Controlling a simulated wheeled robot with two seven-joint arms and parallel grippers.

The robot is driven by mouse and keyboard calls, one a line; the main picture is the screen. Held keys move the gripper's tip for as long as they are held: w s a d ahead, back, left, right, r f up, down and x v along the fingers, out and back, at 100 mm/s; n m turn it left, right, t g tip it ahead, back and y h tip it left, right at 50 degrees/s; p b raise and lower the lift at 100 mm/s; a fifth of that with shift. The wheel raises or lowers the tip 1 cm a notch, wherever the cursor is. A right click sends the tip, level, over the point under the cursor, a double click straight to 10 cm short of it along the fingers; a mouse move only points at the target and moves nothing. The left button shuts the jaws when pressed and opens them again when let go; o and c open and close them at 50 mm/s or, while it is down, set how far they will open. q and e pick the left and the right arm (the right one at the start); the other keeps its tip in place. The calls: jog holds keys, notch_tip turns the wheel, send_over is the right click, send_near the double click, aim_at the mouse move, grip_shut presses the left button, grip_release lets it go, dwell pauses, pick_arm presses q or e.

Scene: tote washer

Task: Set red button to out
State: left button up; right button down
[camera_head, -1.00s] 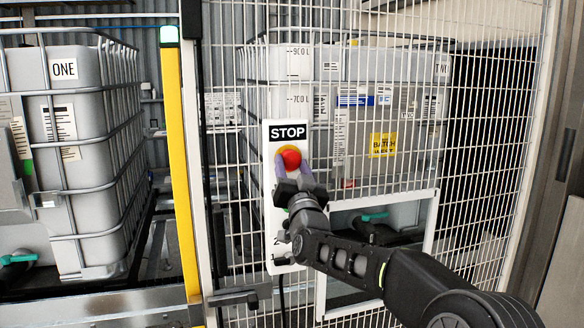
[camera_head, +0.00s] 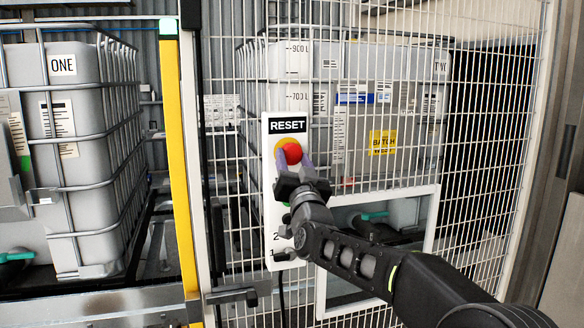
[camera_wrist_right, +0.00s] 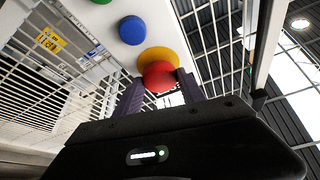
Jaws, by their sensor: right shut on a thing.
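The red button (camera_head: 292,153) sits on a yellow round base (camera_head: 281,160) on a white control panel (camera_head: 270,217). The sign (camera_head: 288,125) above it reads RESET. My right gripper (camera_head: 293,163) reaches up to the button from below, with its purple fingers on either side of it. In the right wrist view, the red button (camera_wrist_right: 159,76) lies between the fingertips of the right gripper (camera_wrist_right: 157,84), which is shut on it. The gripper hides much of the lower panel. My left gripper is not in view.
Blue (camera_wrist_right: 132,30) and green (camera_wrist_right: 131,80) buttons are on the same panel in the wrist view. The panel hangs on a white wire mesh fence (camera_head: 490,170). A yellow post (camera_head: 179,160) and a caged tank (camera_head: 85,150) stand to the left.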

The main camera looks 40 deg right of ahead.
jog(key=c, duration=0.7)
grip_release()
jog(key=shift+s, duration=0.1)
jog(key=shift+s+a+f, duration=0.15)
jog(key=shift+s+f, duration=0.05)
jog(key=shift+f, duration=0.05)
jog(key=b+v, duration=0.3)
jog(key=v, duration=0.4)
jog(key=shift+r, duration=0.15)
